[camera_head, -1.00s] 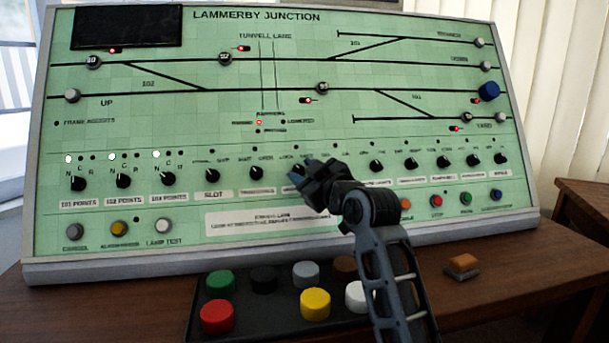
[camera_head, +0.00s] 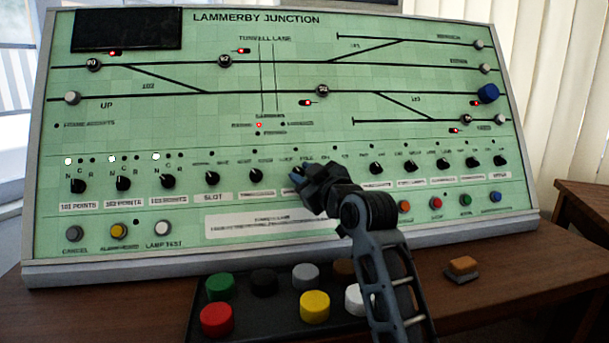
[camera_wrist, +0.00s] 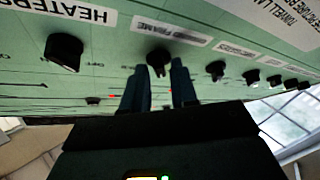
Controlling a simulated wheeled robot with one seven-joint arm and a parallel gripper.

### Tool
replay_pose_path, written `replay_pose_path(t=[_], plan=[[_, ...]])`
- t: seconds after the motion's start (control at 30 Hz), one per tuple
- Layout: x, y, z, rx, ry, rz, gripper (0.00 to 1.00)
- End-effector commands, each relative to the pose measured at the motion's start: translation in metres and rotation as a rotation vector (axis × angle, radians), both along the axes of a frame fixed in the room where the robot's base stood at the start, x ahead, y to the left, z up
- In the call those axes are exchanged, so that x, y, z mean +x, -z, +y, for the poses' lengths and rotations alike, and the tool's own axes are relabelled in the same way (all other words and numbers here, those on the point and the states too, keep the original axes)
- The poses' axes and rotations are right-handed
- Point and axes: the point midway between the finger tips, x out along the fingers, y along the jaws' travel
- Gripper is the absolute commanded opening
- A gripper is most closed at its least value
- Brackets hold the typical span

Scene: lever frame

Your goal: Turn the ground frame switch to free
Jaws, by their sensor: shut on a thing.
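The ground frame switch (camera_wrist: 158,60) is a small black rotary knob on the green panel. It shows upside down in the wrist view, beside its white label (camera_wrist: 170,33), which reads "ground frame". My gripper (camera_wrist: 160,76) has one finger on each side of the knob and is shut on it. In the head view my gripper (camera_head: 306,172) is at the knob row, in front of the lock and free markings, and hides most of the switch. I cannot tell which marking its pointer faces.
The heaters knob (camera_wrist: 64,52) stands beside the switch in the wrist view, with more knobs on the other side. Below the panel (camera_head: 120,268) sits a black box with coloured buttons, such as the red button (camera_head: 217,319). An orange button (camera_head: 463,266) stands on the desk.

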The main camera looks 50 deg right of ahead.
Motion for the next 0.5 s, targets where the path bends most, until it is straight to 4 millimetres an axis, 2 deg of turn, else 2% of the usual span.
replay_pose_path(t=[0.5], plan=[[0.0036, 0.0042, 0.0068, 0.271, 0.174, -0.19, 0.0]])
